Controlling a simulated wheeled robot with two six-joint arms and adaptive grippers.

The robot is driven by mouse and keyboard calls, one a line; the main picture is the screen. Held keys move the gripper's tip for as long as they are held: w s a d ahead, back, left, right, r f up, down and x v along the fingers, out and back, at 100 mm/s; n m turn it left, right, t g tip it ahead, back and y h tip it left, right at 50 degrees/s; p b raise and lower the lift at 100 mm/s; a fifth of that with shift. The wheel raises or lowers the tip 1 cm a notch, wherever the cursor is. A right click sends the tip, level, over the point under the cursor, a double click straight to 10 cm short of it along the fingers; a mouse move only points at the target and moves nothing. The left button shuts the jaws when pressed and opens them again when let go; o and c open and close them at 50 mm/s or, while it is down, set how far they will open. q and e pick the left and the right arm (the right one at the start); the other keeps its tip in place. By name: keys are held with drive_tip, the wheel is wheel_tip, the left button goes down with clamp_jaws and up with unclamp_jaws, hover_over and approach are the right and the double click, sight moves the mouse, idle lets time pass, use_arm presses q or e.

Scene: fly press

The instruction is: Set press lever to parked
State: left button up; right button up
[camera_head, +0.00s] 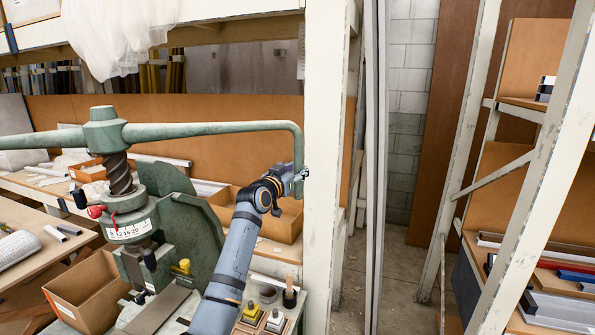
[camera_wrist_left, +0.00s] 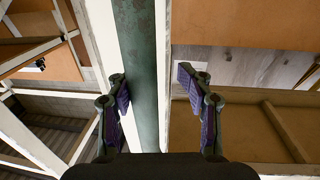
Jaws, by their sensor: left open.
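The press lever (camera_head: 215,129) is a long green bar on the screw hub of the green fly press (camera_head: 172,215). Its right end bends down into a vertical handle. My left gripper (camera_head: 298,178) is at the lower end of that handle, its arm coming up from below. In the left wrist view the green lever bar (camera_wrist_left: 138,60) runs between the two fingers of my left gripper (camera_wrist_left: 152,77). The jaws are open, with the bar closer to the left finger and a gap to the right finger. My right gripper is not in view.
A white upright post (camera_head: 322,200) stands just right of the lever handle. Cardboard trays (camera_head: 285,225) lie on the bench behind my arm. An open cardboard box (camera_head: 88,290) is left of the press. A rack (camera_head: 545,240) with metal stock stands at the right.

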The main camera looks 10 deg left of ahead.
use_arm(q)
drive_tip(key=shift+d+r, duration=0.1)
drive_tip(key=shift+d, duration=0.05)
drive_tip(key=shift+s, duration=0.15)
drive_tip(key=v, duration=1.1)
drive_tip(key=shift+s, duration=0.4)
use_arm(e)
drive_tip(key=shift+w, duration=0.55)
